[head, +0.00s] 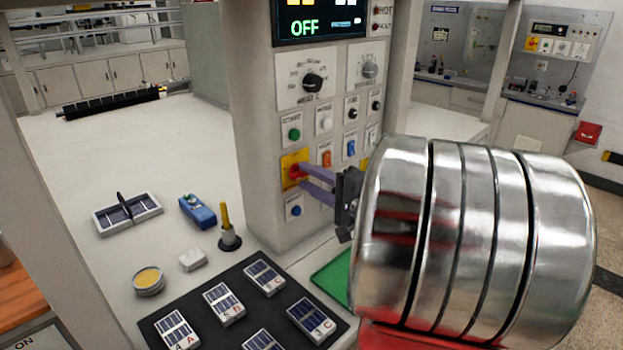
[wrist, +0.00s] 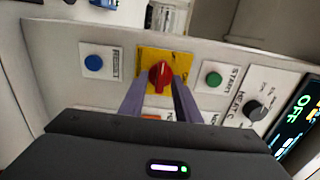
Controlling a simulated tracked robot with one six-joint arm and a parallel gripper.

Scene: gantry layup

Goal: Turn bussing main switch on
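A red rotary knob on a yellow plate (wrist: 149,57) sits low on the grey control column; I take it as the main switch. In the head view the red knob (head: 295,172) is partly covered by my gripper. My gripper (head: 304,175) reaches it from the right. In the wrist view the two purple fingers of my gripper (wrist: 159,85) stand apart, one on each side of the red knob (wrist: 160,75). Contact with the knob cannot be made out. The plate's lettering is unreadable. The display (head: 318,22) above reads OFF.
A green START button (head: 294,134), a blue button (head: 295,210), an orange rocker (head: 326,158) and a black dial (head: 313,82) sit close by on the panel. A dark mat (head: 190,324) with several solar-cell pieces lies on the table below. A screwdriver in a holder (head: 229,238) stands near the column.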

